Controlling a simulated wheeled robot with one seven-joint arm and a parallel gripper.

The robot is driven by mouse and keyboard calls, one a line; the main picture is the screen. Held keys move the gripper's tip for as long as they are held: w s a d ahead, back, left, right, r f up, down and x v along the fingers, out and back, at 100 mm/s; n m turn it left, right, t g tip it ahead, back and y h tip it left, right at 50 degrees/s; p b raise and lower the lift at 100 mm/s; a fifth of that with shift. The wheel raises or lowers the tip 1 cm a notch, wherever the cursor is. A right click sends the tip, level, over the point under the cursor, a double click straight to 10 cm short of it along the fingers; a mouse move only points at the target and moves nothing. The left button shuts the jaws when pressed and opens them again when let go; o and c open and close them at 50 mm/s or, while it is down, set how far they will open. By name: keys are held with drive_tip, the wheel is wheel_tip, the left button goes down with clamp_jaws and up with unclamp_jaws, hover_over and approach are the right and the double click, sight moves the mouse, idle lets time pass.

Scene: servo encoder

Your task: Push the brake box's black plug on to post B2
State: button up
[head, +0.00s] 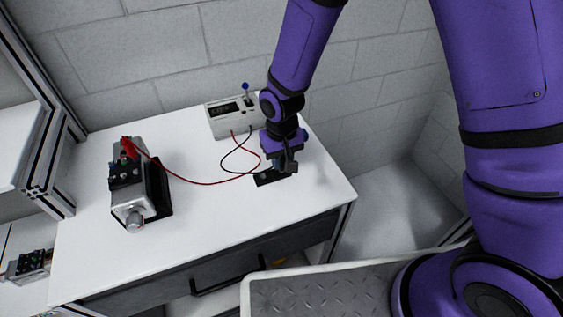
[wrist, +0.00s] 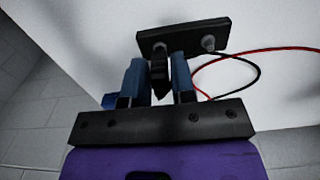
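My gripper (head: 283,167) points down over the black two-peg plate (wrist: 221,32) at the table's right side. In the wrist view its two blue fingers (wrist: 158,68) stand either side of the black plug (wrist: 159,80). The plug is in line with the plate's left peg; whether the fingers press on it, or it is off the peg, I cannot tell. The right peg (wrist: 208,43) is bare. The brake box (head: 226,121), cream with a blue-knobbed lever, stands behind. The silver motor unit (head: 133,190) is at left, a red plug (head: 128,147) on it. Post labels, including B2, are unreadable.
A red lead (head: 195,182) crosses the table to the motor unit, and a black lead (head: 228,156) loops from the brake box towards my gripper. The white tabletop (head: 225,220) is clear in front. Another unit (head: 28,265) sits at lower left.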

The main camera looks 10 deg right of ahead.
clamp_jaws()
drive_tip(key=shift+r, duration=0.1)
drive_tip(key=shift+r, duration=2.45)
